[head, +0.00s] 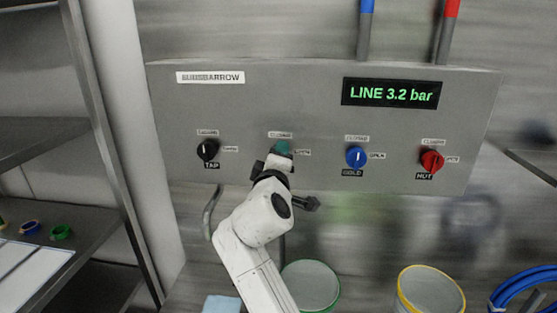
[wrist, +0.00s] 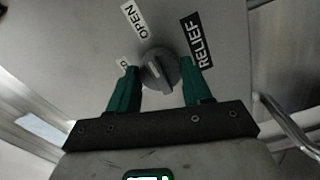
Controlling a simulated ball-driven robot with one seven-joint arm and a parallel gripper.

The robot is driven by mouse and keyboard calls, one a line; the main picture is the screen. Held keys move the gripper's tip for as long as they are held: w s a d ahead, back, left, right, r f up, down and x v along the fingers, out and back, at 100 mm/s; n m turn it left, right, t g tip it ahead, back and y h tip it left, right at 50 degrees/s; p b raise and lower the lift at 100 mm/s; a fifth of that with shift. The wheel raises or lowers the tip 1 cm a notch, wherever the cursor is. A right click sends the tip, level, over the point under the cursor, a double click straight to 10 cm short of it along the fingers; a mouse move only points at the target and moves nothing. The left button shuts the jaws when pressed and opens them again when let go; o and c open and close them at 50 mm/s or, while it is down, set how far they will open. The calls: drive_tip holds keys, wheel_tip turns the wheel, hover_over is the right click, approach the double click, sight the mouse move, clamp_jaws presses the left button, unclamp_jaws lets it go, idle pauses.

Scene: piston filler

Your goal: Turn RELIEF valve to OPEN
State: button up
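The RELIEF valve is a round grey knob (wrist: 161,72) with a light pointer mark, seen in the wrist view. The RELIEF label (wrist: 198,41) is right of it and the OPEN label (wrist: 134,20) is above it to the left. Another label (wrist: 122,63) is mostly hidden by the left finger. The pointer seems to lean toward the upper left, but its exact setting is hard to tell. My gripper (wrist: 158,75) is open, its green fingers on either side of the knob; contact is unclear. In the head view my gripper (head: 281,149) covers the knob.
The grey panel (head: 320,80) also carries a black TAP knob (head: 207,149), a blue COLD knob (head: 356,156) and a red HOT knob (head: 432,161). Its display (head: 390,93) reads LINE 3.2 bar. Buckets (head: 311,287) stand below; shelves (head: 45,135) are at left.

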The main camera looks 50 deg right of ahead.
drive_tip(key=o, duration=0.5)
drive_tip(key=shift+c, duration=0.2)
drive_tip(key=b+v, duration=0.1)
drive_tip(key=v, duration=1)
drive_tip(key=shift+f, duration=0.1)
drive_tip(key=s+f+m+g+y, duration=0.15)
drive_tip(key=s+f+y, duration=0.25)
drive_tip(key=f, duration=0.8)
drive_tip(key=s+f+m+g+y, duration=0.1)
drive_tip(key=s+f+g+y, duration=0.25)
drive_tip(key=f, duration=0.85)
drive_tip(key=s+a+f+m+g+y, duration=0.1)
drive_tip(key=s+a+f+g+y, duration=0.1)
drive_tip(key=s+f, duration=0.5)
drive_tip(key=s+a+f+m+g+y, duration=0.1)
drive_tip(key=s+a+f+g+y, duration=0.2)
drive_tip(key=s, duration=1)
drive_tip(key=a+f+y, duration=0.1)
drive_tip(key=a+f, duration=0.2)
drive_tip(key=f, duration=0.2)
drive_tip(key=shift+a+f, duration=0.15)
